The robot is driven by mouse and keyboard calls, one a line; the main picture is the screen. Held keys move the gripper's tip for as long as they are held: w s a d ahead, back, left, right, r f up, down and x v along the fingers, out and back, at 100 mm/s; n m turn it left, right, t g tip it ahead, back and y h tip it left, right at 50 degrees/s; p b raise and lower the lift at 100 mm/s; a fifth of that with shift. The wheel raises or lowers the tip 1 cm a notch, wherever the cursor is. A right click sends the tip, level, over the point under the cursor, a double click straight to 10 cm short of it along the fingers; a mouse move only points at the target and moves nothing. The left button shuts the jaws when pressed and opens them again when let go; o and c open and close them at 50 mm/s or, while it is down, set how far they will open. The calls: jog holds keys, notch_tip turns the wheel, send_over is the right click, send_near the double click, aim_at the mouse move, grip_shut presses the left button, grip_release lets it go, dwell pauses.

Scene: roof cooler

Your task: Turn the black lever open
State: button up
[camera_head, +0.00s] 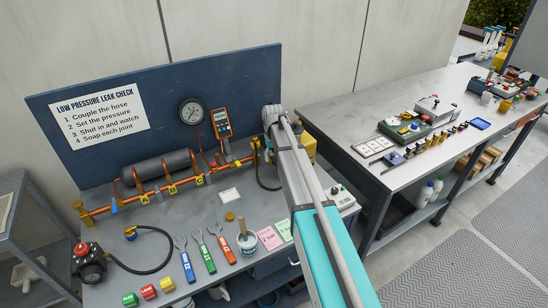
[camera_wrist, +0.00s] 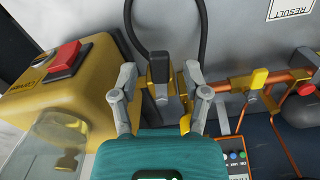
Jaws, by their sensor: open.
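The black lever (camera_wrist: 158,68) is a dark block in the upper middle of the wrist view, beside brass fittings at the end of the copper pipe. My gripper (camera_wrist: 160,72) is open, with one grey fingertip on each side of the lever. Gaps show between the lever and the fingertips, and I see no clear grip on it. In the head view my arm reaches the right end of the pipe and hides the lever and the fingertips.
A yellow box with a red button (camera_wrist: 62,58) stands close left of my gripper in the wrist view. A black hose (camera_wrist: 203,35) loops beyond the lever. The copper pipe (camera_head: 190,181), pressure gauge (camera_head: 192,112) and orange meter (camera_head: 222,122) are nearby. Tools lie along the bench front.

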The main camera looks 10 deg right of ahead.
grip_shut()
jog(key=shift+a+m, duration=0.15)
jog(key=shift+m, duration=0.15)
jog(key=shift+w+a+m, duration=0.55)
jog(key=shift+a+m, duration=0.2)
jog(key=shift+m, duration=1.8)
jog(key=shift+w+a+m, duration=0.6)
jog(key=shift+a+m, duration=0.2)
jog(key=shift+m, duration=1.7)
jog(key=shift+w+a+m, duration=0.55)
jog(key=shift+a+m, duration=0.2)
jog(key=shift+m, duration=1.8)
grip_release()
